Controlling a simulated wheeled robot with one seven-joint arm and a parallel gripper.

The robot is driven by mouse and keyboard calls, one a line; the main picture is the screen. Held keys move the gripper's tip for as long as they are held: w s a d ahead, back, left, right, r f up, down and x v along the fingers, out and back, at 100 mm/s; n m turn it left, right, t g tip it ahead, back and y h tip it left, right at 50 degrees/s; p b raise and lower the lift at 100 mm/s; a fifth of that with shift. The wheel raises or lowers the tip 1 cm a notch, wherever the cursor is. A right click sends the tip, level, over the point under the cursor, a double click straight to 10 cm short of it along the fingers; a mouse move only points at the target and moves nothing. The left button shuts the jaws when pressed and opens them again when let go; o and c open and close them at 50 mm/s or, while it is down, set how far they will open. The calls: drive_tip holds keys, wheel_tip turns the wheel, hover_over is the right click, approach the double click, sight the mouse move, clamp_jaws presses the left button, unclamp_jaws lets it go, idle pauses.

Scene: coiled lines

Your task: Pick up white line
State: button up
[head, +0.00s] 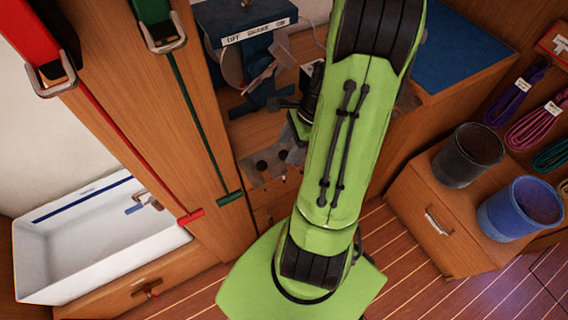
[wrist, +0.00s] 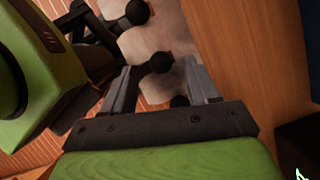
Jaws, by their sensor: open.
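I cannot make out a white line in either view. Coiled lines hang at the right edge of the head view: a purple one (head: 516,97), a pink one (head: 540,126) and a teal one (head: 552,155). Each of the purple and pink coils has a white tag. In the head view my green arm hides much of the middle.
A dark bin (head: 468,155) and a blue bin (head: 522,208) stand on a wooden cabinet (head: 430,222) at the right. A white basin (head: 85,240) is at the lower left. A blue device (head: 245,20) with a labelled front stands at the back. Striped floor shows below.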

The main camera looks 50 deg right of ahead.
drive_tip(key=shift+x, duration=1.05)
clamp_jaws()
